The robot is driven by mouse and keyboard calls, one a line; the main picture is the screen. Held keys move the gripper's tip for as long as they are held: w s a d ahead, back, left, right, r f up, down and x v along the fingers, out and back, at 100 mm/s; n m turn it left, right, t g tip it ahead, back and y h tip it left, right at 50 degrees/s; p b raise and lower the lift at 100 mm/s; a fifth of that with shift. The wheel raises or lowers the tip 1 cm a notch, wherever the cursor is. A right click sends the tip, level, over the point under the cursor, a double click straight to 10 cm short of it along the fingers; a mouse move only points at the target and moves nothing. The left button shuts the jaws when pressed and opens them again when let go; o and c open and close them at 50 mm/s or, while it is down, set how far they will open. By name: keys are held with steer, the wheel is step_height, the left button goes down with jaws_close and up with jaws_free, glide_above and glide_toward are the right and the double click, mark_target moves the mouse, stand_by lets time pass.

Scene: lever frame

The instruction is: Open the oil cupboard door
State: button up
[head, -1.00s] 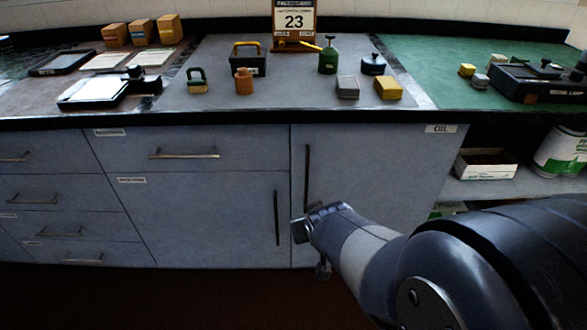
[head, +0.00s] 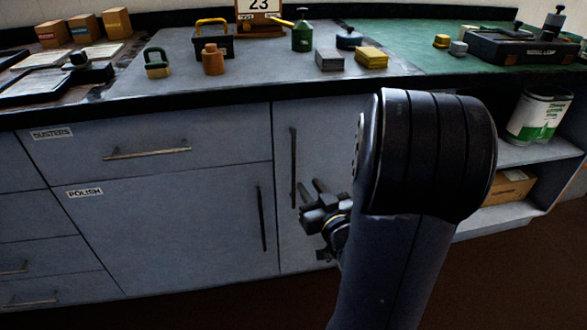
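The oil cupboard door (head: 330,130) is a grey-blue panel below the worktop, with a dark vertical bar handle (head: 293,165) near its left edge. The door looks shut. My arm covers much of its right part and the OIL label. My gripper (head: 310,187) is just right of the handle's lower end, with its two dark fingers apart and pointing toward the door. Nothing shows between them. I cannot tell how far the fingers are from the door, and they appear not to be around the handle.
The POLISH door (head: 170,230), with its own dark handle (head: 262,218), is left of the oil door. The DUSTERS drawer (head: 150,150) is above it. Open shelves at right hold a white-green tin (head: 538,117) and a cardboard box (head: 508,187). Small items stand on the worktop.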

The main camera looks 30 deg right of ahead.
mark_target(295, 166)
steer(key=w, duration=0.3)
steer(key=w+b, duration=0.1)
steer(key=w, duration=0.6)
steer(key=shift+w+d, duration=0.2)
steer(key=shift+d, duration=0.2)
jaws_close()
